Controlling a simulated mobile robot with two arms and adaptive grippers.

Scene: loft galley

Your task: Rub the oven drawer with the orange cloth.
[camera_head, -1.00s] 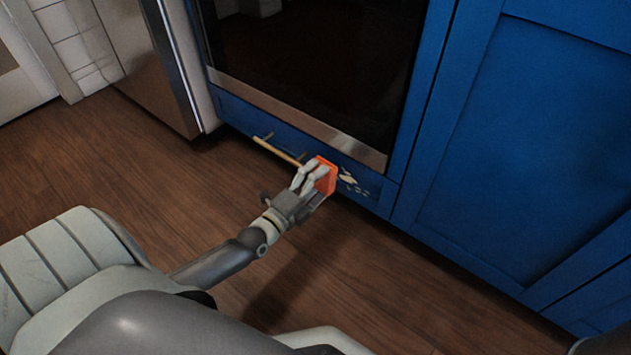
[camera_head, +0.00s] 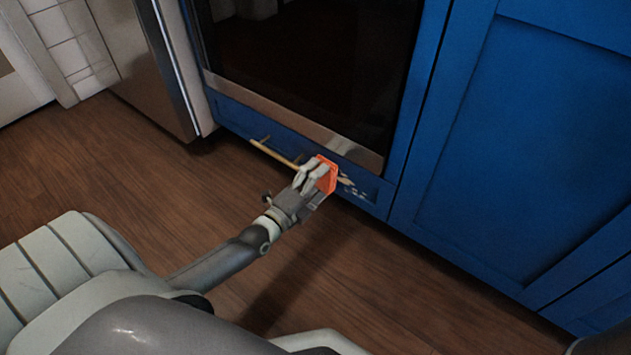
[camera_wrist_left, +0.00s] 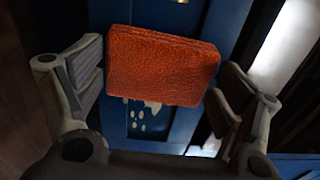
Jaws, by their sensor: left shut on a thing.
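The orange cloth (camera_head: 327,176) is a folded, thick block held at the oven drawer's front. My left gripper (camera_head: 314,174) is shut on it, and in the left wrist view the cloth (camera_wrist_left: 162,66) sits between the two fingers. The blue oven drawer (camera_head: 232,116) lies low under the oven door and has a brass bar handle (camera_head: 275,153). Pale marks (camera_head: 354,187) show on the drawer just right of the cloth, and also in the wrist view (camera_wrist_left: 140,112). I cannot tell whether the cloth touches the drawer. My right gripper is not in view.
The dark oven door (camera_head: 310,65) with a steel lower edge is above the drawer. A blue cabinet (camera_head: 520,150) stands to the right and a steel appliance (camera_head: 150,70) to the left. Wooden floor (camera_head: 110,170) is clear in front.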

